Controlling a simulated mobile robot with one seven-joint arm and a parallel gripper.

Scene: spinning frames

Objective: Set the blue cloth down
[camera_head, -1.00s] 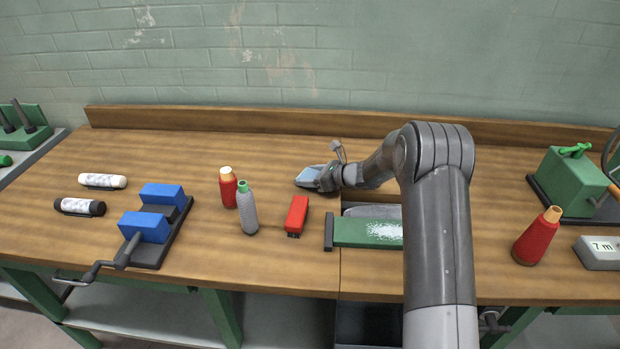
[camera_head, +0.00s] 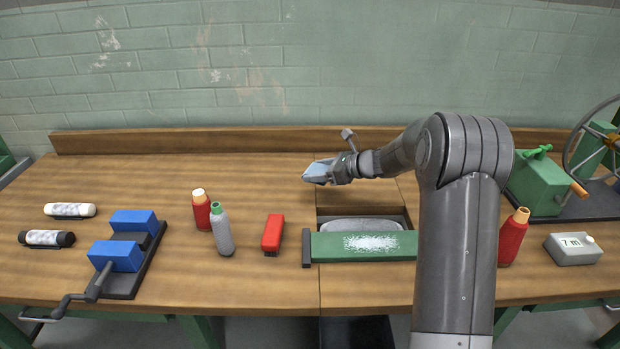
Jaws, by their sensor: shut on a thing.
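The blue cloth (camera_head: 316,171) is a small light-blue piece at the tip of my gripper (camera_head: 325,172), over the back middle of the wooden bench (camera_head: 130,180). My gripper points left and is shut on the cloth. It seems to be held a little above the bench top, though the exact gap cannot be told. The fingers partly hide the cloth.
A blue vise (camera_head: 115,256) is further left. A green board (camera_head: 335,246) lies in front of an open recess. The back left bench is clear.

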